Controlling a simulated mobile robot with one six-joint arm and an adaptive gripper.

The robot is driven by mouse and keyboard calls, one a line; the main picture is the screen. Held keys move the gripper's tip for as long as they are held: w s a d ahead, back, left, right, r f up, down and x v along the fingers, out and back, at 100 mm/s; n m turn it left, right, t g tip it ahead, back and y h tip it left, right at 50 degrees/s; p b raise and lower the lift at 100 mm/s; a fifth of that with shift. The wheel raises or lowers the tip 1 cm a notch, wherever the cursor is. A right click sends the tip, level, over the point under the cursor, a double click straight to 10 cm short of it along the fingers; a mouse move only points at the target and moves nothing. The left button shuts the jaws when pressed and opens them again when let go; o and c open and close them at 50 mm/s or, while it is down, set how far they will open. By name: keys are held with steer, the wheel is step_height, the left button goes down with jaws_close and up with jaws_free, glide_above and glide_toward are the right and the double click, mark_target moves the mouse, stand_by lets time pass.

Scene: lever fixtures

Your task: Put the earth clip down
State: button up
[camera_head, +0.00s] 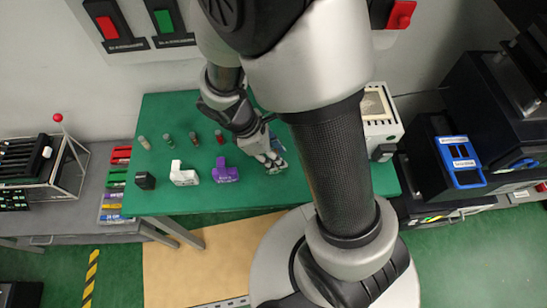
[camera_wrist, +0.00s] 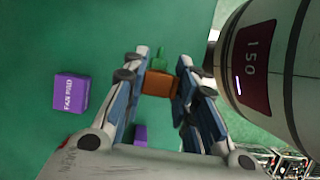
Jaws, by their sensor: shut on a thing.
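My gripper (camera_wrist: 160,88) is shut on the earth clip (camera_wrist: 159,83), which shows in the wrist view as an orange-brown block with a green part beyond it. The clip sits between both fingertips, over the green table top. In the head view my gripper (camera_head: 272,162) is low over the green table (camera_head: 255,195), to the right of the purple block. The clip cannot be made out there, and I cannot tell whether it touches the table.
A labelled purple block (camera_head: 224,174), a white block (camera_head: 184,175) and a black block (camera_head: 145,181) stand in a row left of my gripper. Several small cylinders (camera_head: 193,139) stand behind them. A white box (camera_head: 380,120) is at the table's right. The table's front strip looks clear.

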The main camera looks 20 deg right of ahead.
steer(key=shift+f+b, duration=0.4)
steer(key=shift+f, duration=1.1)
steer(key=shift+f, duration=0.1)
steer(key=o, duration=1.1)
steer(key=shift+c, duration=0.2)
steer(key=p+v, duration=0.5)
steer(key=v, duration=0.7)
steer(key=s+d+r+m+t+y, duration=0.2)
steer(key=s+r+m+t, duration=0.1)
steer(key=s+r+m, duration=0.2)
steer(key=s+d+r+m+t+y, duration=0.1)
steer(key=s+r+m+t+y, duration=0.1)
steer(key=s+r+m, duration=0.3)
step_height(320, 180, up, 8)
steer(key=m+t, duration=0.1)
steer(key=m, duration=0.3)
steer(key=shift+d, duration=0.4)
steer(key=shift+b, duration=0.3)
